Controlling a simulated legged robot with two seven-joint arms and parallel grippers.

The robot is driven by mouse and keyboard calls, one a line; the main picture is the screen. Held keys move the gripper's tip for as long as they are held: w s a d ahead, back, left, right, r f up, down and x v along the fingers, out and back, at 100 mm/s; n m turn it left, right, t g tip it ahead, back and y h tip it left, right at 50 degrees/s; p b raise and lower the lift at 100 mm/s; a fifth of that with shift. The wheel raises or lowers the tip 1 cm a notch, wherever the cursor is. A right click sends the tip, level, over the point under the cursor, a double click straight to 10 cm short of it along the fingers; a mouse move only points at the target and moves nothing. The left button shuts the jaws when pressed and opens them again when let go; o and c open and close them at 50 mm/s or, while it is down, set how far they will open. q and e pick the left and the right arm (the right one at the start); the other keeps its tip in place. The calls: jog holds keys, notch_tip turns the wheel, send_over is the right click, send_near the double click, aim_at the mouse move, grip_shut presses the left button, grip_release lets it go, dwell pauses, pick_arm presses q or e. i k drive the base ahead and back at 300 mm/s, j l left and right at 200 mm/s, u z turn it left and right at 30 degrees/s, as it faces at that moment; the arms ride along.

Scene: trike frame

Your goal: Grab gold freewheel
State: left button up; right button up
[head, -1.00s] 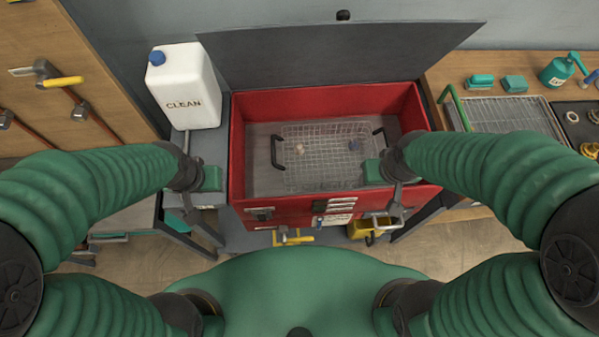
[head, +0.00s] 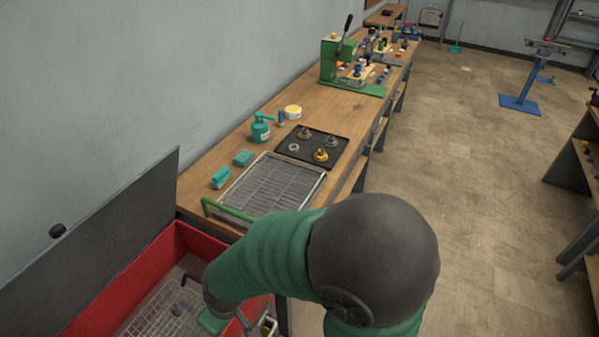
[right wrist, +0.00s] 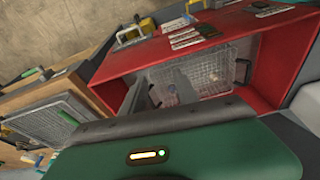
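The gold freewheel (head: 321,155) lies at the near right part of a black tray (head: 298,158) on the wooden workbench in the head view. Silver and darker, partly gold parts lie on the same tray. My right gripper (head: 262,324) is at the bottom of the head view, over the red wash tub's right side and well short of the tray. It is partly cut off, and its jaw opening is unclear. The right wrist view looks over the tub and does not clearly show the black tray. My left gripper is outside both views.
A wire rack with a green handle (head: 262,187) lies between the red tub (head: 184,240) and the tray. Teal blocks (head: 221,177), a teal spray bottle (head: 261,128) and a yellow-white tub (head: 292,112) stand nearby. A green press (head: 340,60) stands farther along the bench.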

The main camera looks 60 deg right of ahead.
aim_at(321, 156)
jog(key=z, duration=2)
jog(key=i+l+u, duration=0.1)
jog(key=u, duration=1.1)
jog(key=i+l+u, duration=0.2)
jog(key=l+u, duration=0.3)
jog(key=l, duration=0.35)
jog(key=l+u, duration=0.45)
jog(key=l, duration=0.45)
jog(key=k+l+u, duration=0.1)
jog(key=l+u, duration=0.4)
jog(key=l, duration=0.4)
jog(key=k+l, duration=0.1)
jog(key=l, duration=0.4)
jog(key=k+l, duration=0.1)
jog(key=l, duration=0.45)
jog(key=k+l, duration=0.1)
jog(key=l, duration=0.4)
